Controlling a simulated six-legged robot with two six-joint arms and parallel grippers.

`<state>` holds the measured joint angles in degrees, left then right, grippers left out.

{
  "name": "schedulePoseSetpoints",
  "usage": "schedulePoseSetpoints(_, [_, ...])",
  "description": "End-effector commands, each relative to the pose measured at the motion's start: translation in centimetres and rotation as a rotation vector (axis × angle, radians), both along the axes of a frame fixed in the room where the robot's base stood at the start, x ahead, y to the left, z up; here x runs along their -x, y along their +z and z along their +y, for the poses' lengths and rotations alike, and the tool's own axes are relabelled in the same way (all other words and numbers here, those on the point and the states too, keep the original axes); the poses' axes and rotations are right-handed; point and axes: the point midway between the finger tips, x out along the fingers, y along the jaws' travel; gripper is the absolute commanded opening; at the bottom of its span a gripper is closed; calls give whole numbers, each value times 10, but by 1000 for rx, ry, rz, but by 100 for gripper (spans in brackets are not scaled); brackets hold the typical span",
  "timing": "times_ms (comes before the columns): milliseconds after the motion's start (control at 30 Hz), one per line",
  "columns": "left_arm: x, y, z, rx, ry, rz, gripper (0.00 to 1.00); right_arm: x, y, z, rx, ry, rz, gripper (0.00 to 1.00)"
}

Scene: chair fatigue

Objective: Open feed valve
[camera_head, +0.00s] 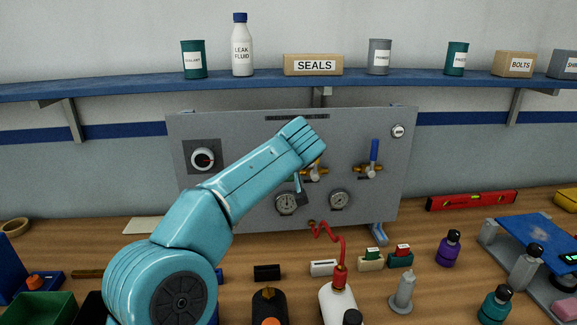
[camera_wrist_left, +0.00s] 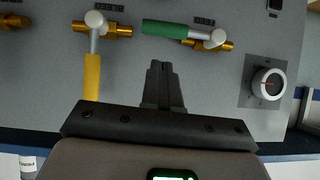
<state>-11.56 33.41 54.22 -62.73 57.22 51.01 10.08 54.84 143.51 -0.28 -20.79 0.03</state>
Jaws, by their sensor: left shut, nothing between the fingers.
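A grey panel (camera_head: 240,130) on the bench carries brass valves. A valve with a blue handle (camera_head: 374,152) standing upright is on the panel's right. My arm mostly hides the middle brass valve (camera_head: 315,172). The left wrist view, turned upside down, shows a green handle (camera_wrist_left: 165,29) lying along its brass pipe. A yellow handle (camera_wrist_left: 92,77) there stands square to its pipe. The small labels are too small to read, so I cannot tell which is the feed valve. My left gripper (camera_wrist_left: 163,72) is shut and empty, just below the green handle in that picture. My right gripper is out of view.
A rotary knob (camera_head: 203,159) is at the panel's left, and gauges (camera_head: 288,203) sit low on it. A blue shelf (camera_head: 350,77) with containers runs above.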

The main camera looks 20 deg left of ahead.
Motion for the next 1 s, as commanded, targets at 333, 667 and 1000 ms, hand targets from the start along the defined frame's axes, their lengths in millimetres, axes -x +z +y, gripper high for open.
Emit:
schedulePoseSetpoints(333, [36, 32, -14, 0, -3, -2, 0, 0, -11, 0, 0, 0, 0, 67])
schedulePoseSetpoints(667, [71, 60, -33, -1, -1, -1, 0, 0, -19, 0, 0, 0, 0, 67])
schedulePoseSetpoints(1000, [75, 64, -37, -1, 0, 2, 0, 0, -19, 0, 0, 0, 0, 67])
